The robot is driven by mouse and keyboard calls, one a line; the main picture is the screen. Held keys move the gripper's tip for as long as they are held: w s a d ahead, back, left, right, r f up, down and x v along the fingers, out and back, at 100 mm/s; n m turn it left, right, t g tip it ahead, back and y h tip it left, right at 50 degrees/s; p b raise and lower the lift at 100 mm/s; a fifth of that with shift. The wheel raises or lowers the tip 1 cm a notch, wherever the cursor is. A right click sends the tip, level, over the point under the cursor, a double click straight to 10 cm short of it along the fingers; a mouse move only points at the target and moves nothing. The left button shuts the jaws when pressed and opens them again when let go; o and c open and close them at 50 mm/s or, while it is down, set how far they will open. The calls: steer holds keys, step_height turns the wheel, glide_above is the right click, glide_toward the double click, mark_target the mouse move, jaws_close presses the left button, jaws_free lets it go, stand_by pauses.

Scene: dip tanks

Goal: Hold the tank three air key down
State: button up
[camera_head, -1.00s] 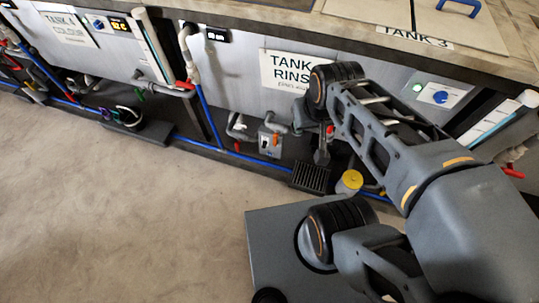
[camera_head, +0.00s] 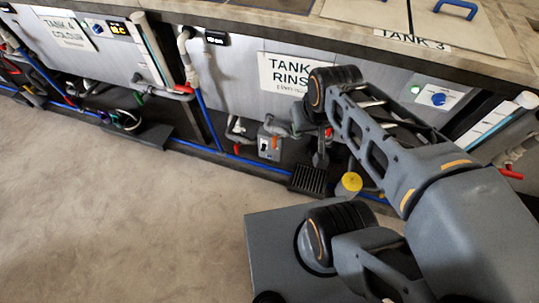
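The TANK 3 label (camera_head: 412,41) is on the bench edge at the upper right. Below it, a small white control panel (camera_head: 438,97) on the tank front carries a blue round knob (camera_head: 439,99) and a small green light (camera_head: 416,90). I cannot tell which part is the air key. A grey box (camera_head: 269,143) with an orange-red lever sits low under the tank with the RINSE sign. My arm reaches from the lower right to the tank fronts, its wrist in front of the RINSE sign.
Blue pipe (camera_head: 210,125), grey pipes and red valve handles run along the tank fronts. A black floor grate (camera_head: 308,180) and a yellow-topped container (camera_head: 349,184) are near my base. A blue handle (camera_head: 457,9) is on the lid. The floor at left is clear.

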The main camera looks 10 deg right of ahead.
steer(key=shift+c, duration=0.5)
jaws_close()
stand_by(1.5)
